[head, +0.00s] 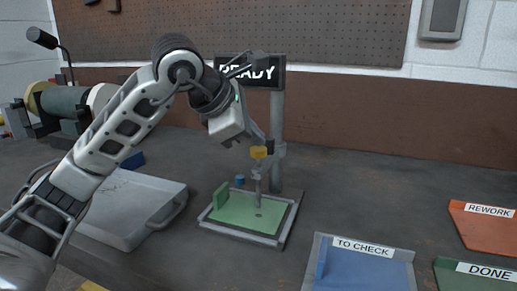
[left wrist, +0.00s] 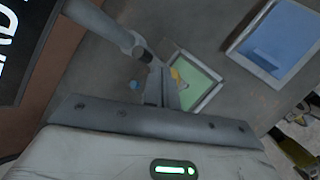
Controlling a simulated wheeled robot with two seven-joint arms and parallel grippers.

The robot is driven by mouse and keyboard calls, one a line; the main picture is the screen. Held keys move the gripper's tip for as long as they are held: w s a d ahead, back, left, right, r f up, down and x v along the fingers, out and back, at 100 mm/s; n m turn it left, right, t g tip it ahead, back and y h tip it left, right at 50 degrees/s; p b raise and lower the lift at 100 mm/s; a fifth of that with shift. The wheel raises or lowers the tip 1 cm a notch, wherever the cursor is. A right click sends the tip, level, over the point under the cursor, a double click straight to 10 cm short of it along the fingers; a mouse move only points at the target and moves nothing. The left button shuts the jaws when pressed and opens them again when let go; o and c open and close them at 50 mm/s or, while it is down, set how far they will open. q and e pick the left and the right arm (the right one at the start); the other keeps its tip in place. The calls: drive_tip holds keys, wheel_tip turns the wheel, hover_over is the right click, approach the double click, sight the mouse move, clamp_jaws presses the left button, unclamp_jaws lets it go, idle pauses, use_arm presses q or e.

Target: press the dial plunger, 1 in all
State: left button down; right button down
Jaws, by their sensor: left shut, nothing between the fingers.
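The dial plunger (head: 259,152) has a yellow top and stands on a thin stem over the green plate (head: 240,208) of a small fixture in the head view. Part of the yellow top (left wrist: 176,74) also shows in the left wrist view, beside my fingers. My left gripper (head: 262,138) is shut and empty, its tips just above the yellow top. I cannot tell whether they touch it. The gripper also shows in the left wrist view (left wrist: 166,88), over the fixture. My right gripper is not in view.
A post (head: 278,160) with a READY sign (head: 262,72) rises behind the plunger. A grey case (head: 130,210) lies left of the fixture. A blue TO CHECK tray (head: 350,272), an orange REWORK tray (head: 490,232) and a green DONE tray (head: 460,280) stand to the right.

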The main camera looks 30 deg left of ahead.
use_arm(q)
drive_tip(key=shift+f+b, duration=1)
drive_tip(key=shift+f, duration=0.25)
idle(0.7)
drive_tip(key=shift+r, duration=0.2)
drive_tip(key=shift+r+p, duration=1.55)
drive_tip(key=shift+p, duration=0.05)
wheel_tip(320, 180, up, 5)
drive_tip(key=p, duration=0.4)
drive_tip(key=shift+f, duration=0.1)
